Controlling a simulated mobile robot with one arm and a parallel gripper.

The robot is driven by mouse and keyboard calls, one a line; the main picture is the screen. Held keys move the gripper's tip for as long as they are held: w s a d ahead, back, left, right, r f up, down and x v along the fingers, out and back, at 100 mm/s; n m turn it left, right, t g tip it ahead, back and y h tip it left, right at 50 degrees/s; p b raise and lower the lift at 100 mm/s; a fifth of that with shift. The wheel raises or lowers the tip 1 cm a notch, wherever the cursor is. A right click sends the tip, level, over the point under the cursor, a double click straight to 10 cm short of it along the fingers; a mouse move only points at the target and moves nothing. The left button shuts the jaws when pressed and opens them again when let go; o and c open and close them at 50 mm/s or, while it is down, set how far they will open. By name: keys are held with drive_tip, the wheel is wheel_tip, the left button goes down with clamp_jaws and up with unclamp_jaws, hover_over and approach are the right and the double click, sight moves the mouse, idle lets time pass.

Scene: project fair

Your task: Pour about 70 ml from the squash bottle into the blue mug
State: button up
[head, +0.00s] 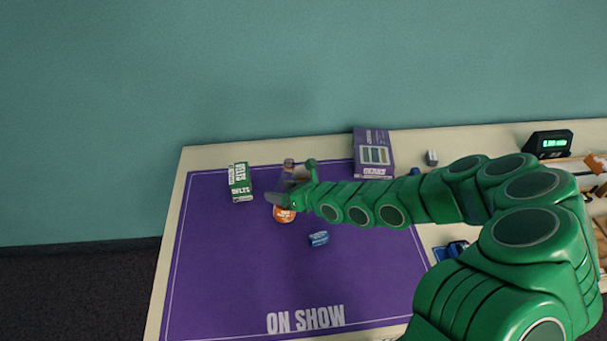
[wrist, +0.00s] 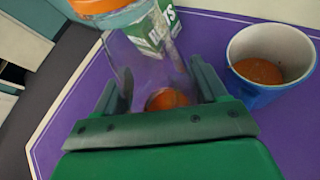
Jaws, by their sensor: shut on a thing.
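In the wrist view the clear bottle (wrist: 140,60) lies between both fingers, with an orange band at the top and an orange patch between the fingers. Its exact tilt is hard to tell. The blue mug (wrist: 268,70) stands to the right of the jaws, apart from them. It is white inside, with orange-brown liquid low in it. I cannot pick the mug out for certain in the head view.
A green and white belts box (head: 240,182) stands left of the bottle. A small blue and white item (head: 318,238) lies nearer on the purple mat (head: 240,270). A purple box (head: 373,153) stands behind my arm. A display with green digits (head: 549,144) is far right. The front-left mat is clear.

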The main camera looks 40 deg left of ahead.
drive_tip(key=shift+w+f+n+t+y, duration=0.1)
drive_tip(key=shift+w+n+t+y, duration=0.2)
drive_tip(key=shift+n+t, duration=0.55)
idle(0.5)
